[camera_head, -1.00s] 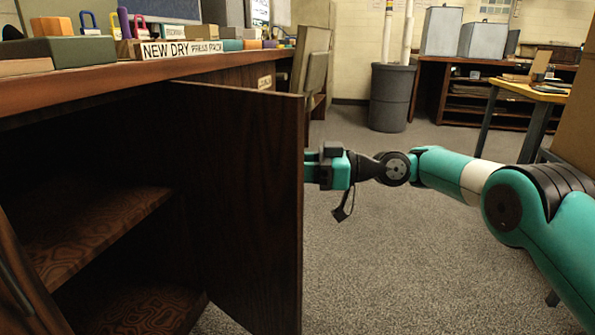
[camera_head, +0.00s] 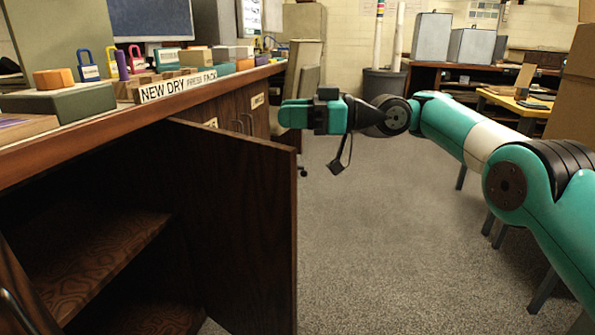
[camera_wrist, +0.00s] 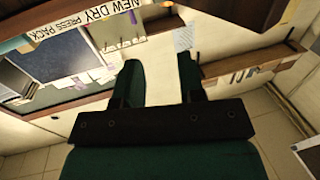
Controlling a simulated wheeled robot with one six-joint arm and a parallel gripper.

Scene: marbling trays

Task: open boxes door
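The dark wooden cabinet door (camera_head: 235,220) stands swung out from the cabinet, seen nearly edge-out toward the aisle. Behind it the cabinet is open, with a wooden shelf (camera_head: 110,255) inside. A second door panel (camera_head: 22,290) with a metal handle shows at the bottom left. My gripper (camera_head: 283,114) is level, pointing left, just above the door's top right corner in the picture and apart from it. In the wrist view its two fingers (camera_wrist: 158,78) are spread with nothing between them.
The counter above holds a "NEW DRY PRESS PACK" sign (camera_head: 178,86), blocks and coloured padlocks. Further cabinet doors with handles (camera_head: 245,123) lie beyond. A grey bin (camera_head: 384,84) and a yellow table (camera_head: 520,104) stand farther back. The carpet (camera_head: 390,240) is clear.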

